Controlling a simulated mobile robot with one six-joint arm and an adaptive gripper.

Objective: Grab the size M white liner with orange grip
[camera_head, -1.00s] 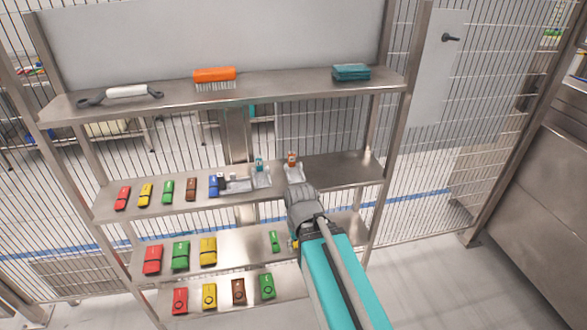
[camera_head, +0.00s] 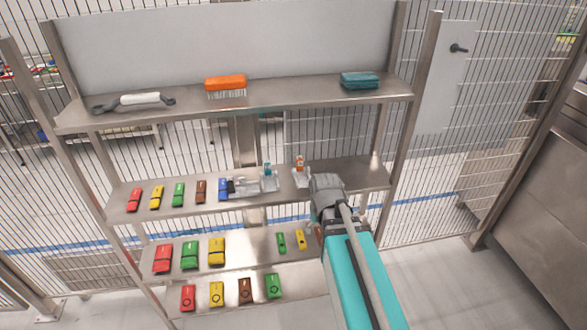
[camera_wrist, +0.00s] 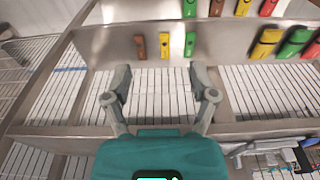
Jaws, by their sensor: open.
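A clear-white liner (camera_head: 301,179) with an orange grip (camera_head: 300,163) lies on the second shelf from the top, right of centre, in the head view. Its size marking is too small to read. My gripper (camera_head: 324,186) is just right of it, over the front of that shelf, and appears apart from it. The fingertips are hard to make out there. In the wrist view my gripper (camera_wrist: 160,78) is open, with nothing between its fingers. I cannot make out the orange grip in the wrist view.
A similar clear liner with a teal grip (camera_head: 268,170) lies left of the orange one. Red, yellow, green, brown and blue items fill the shelf's left part. An orange brush (camera_head: 226,84) is on the top shelf (camera_head: 290,95). The second shelf's right end is clear.

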